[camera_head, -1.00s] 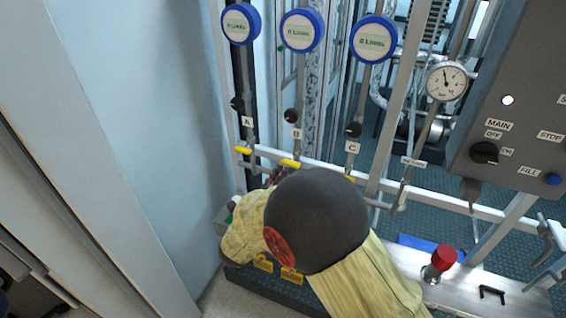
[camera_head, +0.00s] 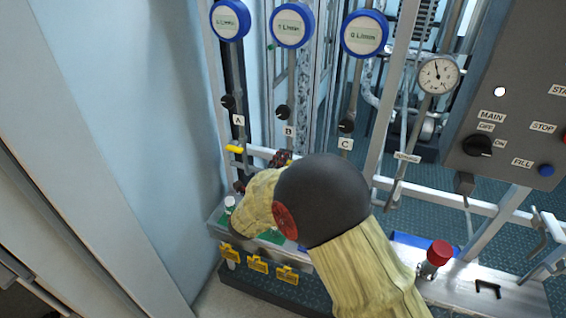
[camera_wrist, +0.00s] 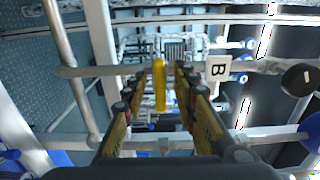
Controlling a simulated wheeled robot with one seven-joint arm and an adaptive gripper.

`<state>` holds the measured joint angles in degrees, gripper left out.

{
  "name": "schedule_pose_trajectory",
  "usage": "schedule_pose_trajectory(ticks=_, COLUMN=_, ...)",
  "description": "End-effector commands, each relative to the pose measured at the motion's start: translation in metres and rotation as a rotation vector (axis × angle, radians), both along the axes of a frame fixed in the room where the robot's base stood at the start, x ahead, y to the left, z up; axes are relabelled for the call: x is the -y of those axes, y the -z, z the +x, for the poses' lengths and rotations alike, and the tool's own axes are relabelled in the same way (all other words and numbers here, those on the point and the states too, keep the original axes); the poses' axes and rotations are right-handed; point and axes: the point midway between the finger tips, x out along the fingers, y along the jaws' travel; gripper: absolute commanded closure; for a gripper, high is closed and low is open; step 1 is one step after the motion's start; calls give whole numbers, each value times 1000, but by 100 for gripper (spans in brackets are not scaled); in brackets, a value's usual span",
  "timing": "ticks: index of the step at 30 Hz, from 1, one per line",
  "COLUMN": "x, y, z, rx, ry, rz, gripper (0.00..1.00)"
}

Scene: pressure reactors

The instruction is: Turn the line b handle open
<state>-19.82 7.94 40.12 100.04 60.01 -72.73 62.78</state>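The line b handle is a slim yellow lever (camera_wrist: 160,85) in the middle of the wrist view. It lies across the grey line b pipe that carries the white B label (camera_wrist: 217,69). My gripper (camera_wrist: 168,72) is open, with one finger on each side of the lever and a visible gap to it. In the head view my gripper (camera_head: 281,158) is at the lower end of line B, just below its B label (camera_head: 288,131). My arm hides the line b handle there.
The yellow line A handle (camera_head: 235,149) is to the left of my gripper. A grey rail (camera_wrist: 165,142) crosses the wrist view. The black line B knob (camera_head: 283,112) sits above. Yellow tags (camera_head: 257,264) hang below, and a red button (camera_head: 440,253) stands at right.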

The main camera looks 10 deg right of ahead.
Motion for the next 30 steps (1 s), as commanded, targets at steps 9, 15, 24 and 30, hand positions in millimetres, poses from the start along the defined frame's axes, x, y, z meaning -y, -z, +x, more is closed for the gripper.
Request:
schedule_pose_trajectory(ticks=9, x=0, y=0, z=0, rx=0, ry=0, rz=0, gripper=89)
schedule_pose_trajectory(ticks=15, x=0, y=0, z=0, rx=0, ry=0, rz=0, gripper=100)
schedule_pose_trajectory(ticks=24, x=0, y=1, z=0, rx=-1, ry=0, rz=0, gripper=100)
schedule_pose_trajectory(ticks=30, x=0, y=1, z=0, rx=-11, ry=0, rz=-14, gripper=100)
